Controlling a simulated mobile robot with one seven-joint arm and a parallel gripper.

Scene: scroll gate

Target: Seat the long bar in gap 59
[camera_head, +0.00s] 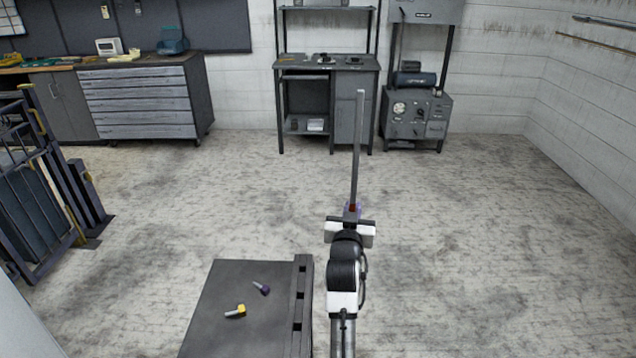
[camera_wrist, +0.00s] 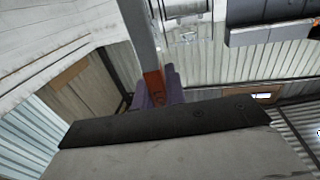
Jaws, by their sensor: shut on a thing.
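My gripper (camera_head: 353,212) is shut on the long bar (camera_head: 357,140), a thin grey bar that stands nearly upright above it, over open floor. In the wrist view the bar (camera_wrist: 140,35) rises from between purple finger pads (camera_wrist: 160,92), with an orange-red band at its held end. In the head view a dark table (camera_head: 225,285) is left of my arm, with a slotted rail (camera_head: 300,290) along its right edge. The rail has several square gaps. I can read no number on any of them, so I cannot tell which is gap 59. The bar is well apart from the rail.
A yellow-headed peg (camera_head: 236,311) and a purple-headed peg (camera_head: 262,288) lie on the table. A dark metal rack (camera_head: 35,200) stands at the left. A drawer cabinet (camera_head: 140,100), a workbench (camera_head: 325,66) and a grey machine (camera_head: 416,115) line the back wall. The floor on the right is clear.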

